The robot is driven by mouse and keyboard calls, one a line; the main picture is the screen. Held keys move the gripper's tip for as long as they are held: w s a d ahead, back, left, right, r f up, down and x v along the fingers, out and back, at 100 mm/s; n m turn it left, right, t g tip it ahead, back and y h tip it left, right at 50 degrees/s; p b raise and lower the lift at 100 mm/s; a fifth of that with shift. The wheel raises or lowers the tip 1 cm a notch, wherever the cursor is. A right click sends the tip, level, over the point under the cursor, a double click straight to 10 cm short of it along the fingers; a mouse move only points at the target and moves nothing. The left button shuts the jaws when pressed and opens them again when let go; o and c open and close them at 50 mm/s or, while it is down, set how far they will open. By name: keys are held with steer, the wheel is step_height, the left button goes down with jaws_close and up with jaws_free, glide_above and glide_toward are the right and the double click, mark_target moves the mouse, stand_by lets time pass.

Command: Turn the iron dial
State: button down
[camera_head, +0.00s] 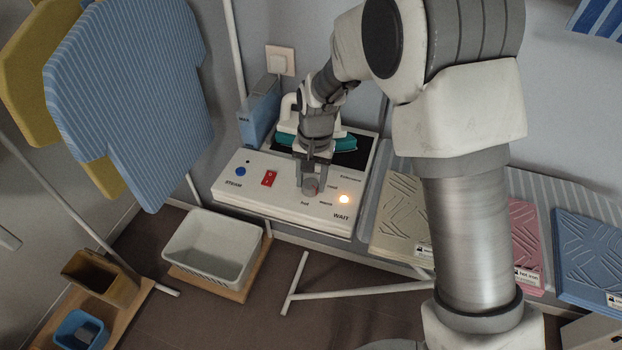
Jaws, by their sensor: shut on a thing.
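The iron dial (310,186) is a small grey knob on the sloped front of a white control panel (250,203). My gripper (312,179) points down over the panel, with its fingers on both sides of the dial and shut on it. The fingers partly cover the dial, so where it points is hard to tell. Printed labels surround the dial. A round lamp (344,198) to its right glows warm, above the word WAIT. A red switch (269,178) and a blue button (240,171) are on the left of the panel.
An iron (345,140) with a teal base rests behind the panel, partly hidden by my gripper. A blue box (259,116) stands to its left. Beige (397,215), pink (524,235) and blue (590,250) patterned pads lie to the right. A white basket (212,250) stands below.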

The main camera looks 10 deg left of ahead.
mark_target(316, 185)
steer(key=shift+c, duration=1.6)
jaws_free()
step_height(316, 185, up, 17)
steer(key=d+p, duration=0.1)
steer(key=shift+r, duration=0.2)
